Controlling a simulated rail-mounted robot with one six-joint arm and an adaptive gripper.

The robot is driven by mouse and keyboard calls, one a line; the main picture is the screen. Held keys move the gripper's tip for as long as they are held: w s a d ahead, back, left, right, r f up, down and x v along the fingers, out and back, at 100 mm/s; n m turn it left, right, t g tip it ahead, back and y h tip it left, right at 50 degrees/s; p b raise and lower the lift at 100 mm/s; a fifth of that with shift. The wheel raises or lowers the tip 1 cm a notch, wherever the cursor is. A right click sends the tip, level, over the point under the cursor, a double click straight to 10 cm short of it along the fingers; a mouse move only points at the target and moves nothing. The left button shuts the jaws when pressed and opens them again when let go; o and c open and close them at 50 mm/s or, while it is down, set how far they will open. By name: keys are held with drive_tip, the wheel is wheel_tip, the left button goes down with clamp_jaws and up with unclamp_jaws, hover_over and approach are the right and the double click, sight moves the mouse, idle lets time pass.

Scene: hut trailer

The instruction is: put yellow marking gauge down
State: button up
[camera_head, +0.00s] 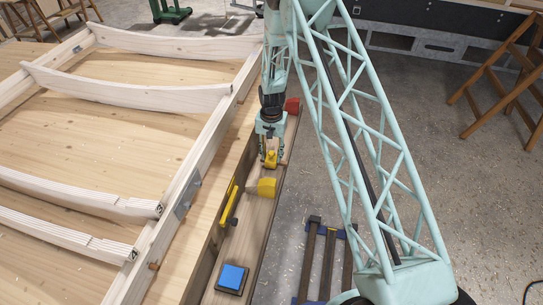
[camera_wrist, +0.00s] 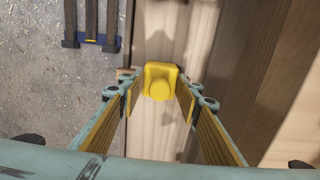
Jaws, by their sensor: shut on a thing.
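In the head view my gripper (camera_head: 270,160) points down over a long narrow wooden plank, and yellow of the gauge (camera_head: 270,158) shows between the fingers. My gripper is shut on it. I cannot tell whether the gauge's underside touches the plank (camera_head: 248,240).
A yellow block (camera_head: 262,187) shows just in front of my gripper. A yellow long tool (camera_head: 229,206) lies along the plank's left edge. A blue-topped square (camera_head: 233,278) is at the near end, a red object (camera_head: 292,105) behind. A timber frame (camera_head: 160,235) stands left.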

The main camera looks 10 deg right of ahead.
drive_tip(key=shift+f, duration=0.15)
drive_tip(key=o, duration=0.9)
drive_tip(key=shift+o, duration=0.2)
wheel_tip(320, 180, up, 12)
drive_tip(key=p, duration=0.2)
drive_tip(key=shift+r, duration=0.25)
idle(0.7)
